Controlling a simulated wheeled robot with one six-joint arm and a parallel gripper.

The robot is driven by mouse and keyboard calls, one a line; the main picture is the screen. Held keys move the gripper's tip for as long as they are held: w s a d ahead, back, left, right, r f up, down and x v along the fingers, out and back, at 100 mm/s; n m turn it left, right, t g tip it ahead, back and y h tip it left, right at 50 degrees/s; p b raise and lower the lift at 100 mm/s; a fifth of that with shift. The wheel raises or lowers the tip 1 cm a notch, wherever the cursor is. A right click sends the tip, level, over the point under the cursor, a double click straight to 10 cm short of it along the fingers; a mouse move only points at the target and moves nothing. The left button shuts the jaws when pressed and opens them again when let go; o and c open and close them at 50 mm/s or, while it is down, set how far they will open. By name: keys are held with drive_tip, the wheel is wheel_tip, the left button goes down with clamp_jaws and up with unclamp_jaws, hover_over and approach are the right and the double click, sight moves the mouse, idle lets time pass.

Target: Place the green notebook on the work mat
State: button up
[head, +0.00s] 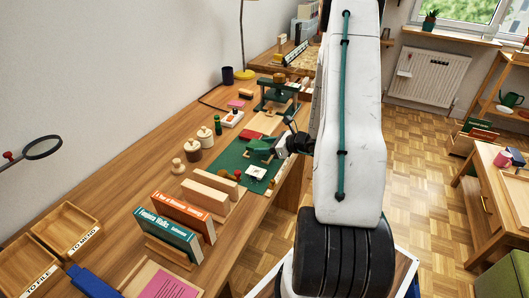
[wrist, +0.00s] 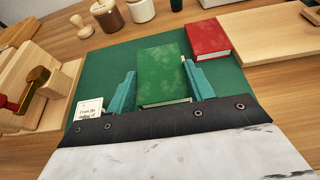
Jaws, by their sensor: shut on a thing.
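The green notebook (wrist: 162,68) is between the two teal fingers of my gripper (wrist: 158,80) in the wrist view, and the gripper is shut on it. In the head view the notebook (head: 262,146) shows at the end of my arm, with my gripper (head: 280,146) at its right side. The green work mat (head: 226,160) lies on the long wooden desk. The notebook is over the mat; whether it touches the mat I cannot tell. The mat also shows around the notebook in the wrist view (wrist: 108,65).
A red book (wrist: 208,38) lies at the mat's far edge. Lidded jars (head: 205,137) stand behind the mat. Upright books (head: 167,226) stand nearer on the desk.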

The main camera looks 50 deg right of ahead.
drive_tip(key=shift+f, duration=1.3)
drive_tip(key=shift+f, duration=0.1)
drive_tip(key=o, duration=1)
drive_tip(key=shift+c, duration=0.2)
